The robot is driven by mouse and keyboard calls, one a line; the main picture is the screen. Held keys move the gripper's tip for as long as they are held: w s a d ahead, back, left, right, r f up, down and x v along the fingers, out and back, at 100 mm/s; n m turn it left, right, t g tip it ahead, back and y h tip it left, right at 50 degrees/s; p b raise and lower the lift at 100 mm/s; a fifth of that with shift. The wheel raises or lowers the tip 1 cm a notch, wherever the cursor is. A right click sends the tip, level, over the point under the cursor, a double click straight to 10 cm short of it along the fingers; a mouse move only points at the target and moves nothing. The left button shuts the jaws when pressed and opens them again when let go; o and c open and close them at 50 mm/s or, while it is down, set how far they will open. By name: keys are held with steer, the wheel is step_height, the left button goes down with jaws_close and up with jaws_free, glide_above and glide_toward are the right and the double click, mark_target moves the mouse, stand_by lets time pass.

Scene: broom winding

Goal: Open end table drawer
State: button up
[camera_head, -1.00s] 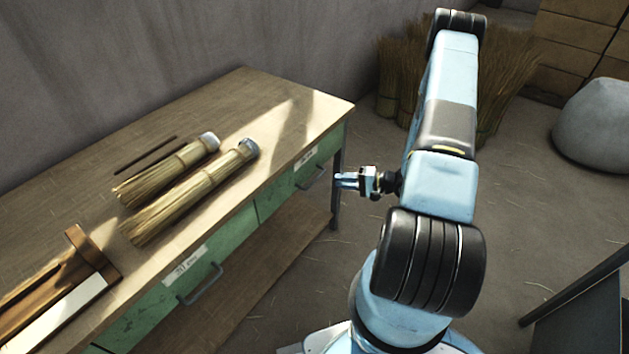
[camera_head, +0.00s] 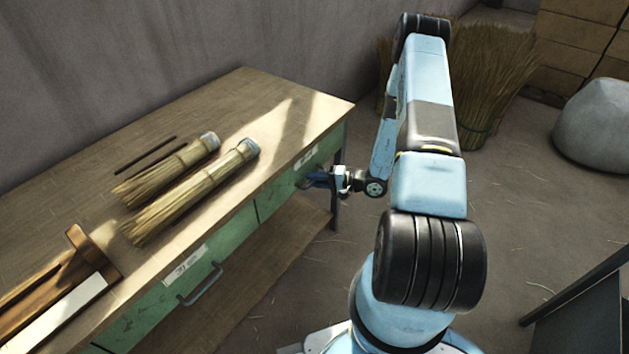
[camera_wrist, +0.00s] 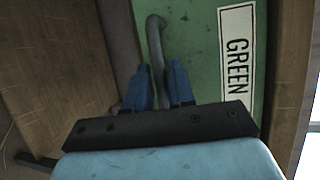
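The wooden table has green drawers along its front. The far drawer (camera_head: 279,192) is closed, and its grey bar handle (camera_wrist: 155,42) shows in the wrist view beside a white label reading GREEN (camera_wrist: 237,50). My gripper (camera_head: 314,180) is at this far drawer's front, by the handle, and partly covers it in the head view. In the wrist view my gripper (camera_wrist: 158,70) has its two blue fingers apart, with the handle running down into the gap between them. I cannot tell whether the fingers touch the handle.
The near drawer (camera_head: 150,306) is closed, with its own handle (camera_head: 201,286). Two straw brushes (camera_head: 190,195) and a wooden frame (camera_head: 75,275) lie on the tabletop (camera_head: 245,95). A lower shelf (camera_head: 262,265) runs under the drawers. Straw bundles (camera_head: 485,95) stand behind my arm.

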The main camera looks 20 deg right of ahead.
jaws_close()
